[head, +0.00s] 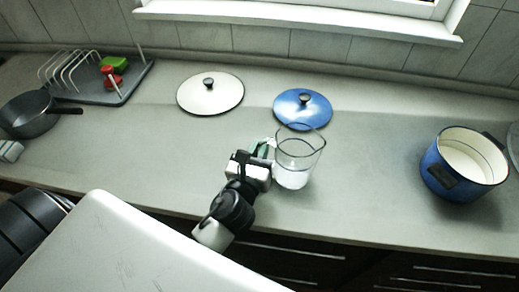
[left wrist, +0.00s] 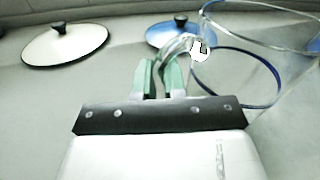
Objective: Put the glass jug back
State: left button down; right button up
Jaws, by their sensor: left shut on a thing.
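The glass jug (head: 294,165) is clear and stands upright near the counter's front edge, with what looks like some liquid in its lower part. It also shows at the right of the left wrist view (left wrist: 250,72). My left gripper (head: 264,150) is at the jug's left side, its greenish fingers (left wrist: 160,78) shut on the jug's handle. Whether the jug's base touches the counter is hard to tell. My right gripper is not in either view.
A blue lid (head: 302,108) lies just behind the jug, and a cream lid (head: 211,94) lies to its left. A blue pot (head: 463,164) stands at the right. A grey pan (head: 30,115) and a dish rack (head: 97,80) are at the left. Counter between jug and pot is clear.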

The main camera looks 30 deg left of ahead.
pick_arm(q)
jog(key=shift+f, duration=0.1)
jog(key=c, duration=1.2)
grip_release()
jog(key=shift+r, duration=0.2)
jog(key=shift+s+f, duration=0.15)
jog(key=shift+s, duration=0.15)
jog(key=s+b, duration=0.1)
jog(key=s, duration=0.2)
jog(key=s+d+b, duration=0.1)
jog(key=s, duration=0.3)
jog(key=s+b, duration=0.1)
jog(key=s, duration=0.2)
jog(key=shift+s+d+f+b, duration=0.1)
jog(key=shift+s+d+b, duration=0.1)
jog(key=shift+b, duration=0.15)
jog(key=shift+s, duration=0.4)
jog(key=shift+s+r, duration=0.1)
jog(key=shift+r, duration=0.1)
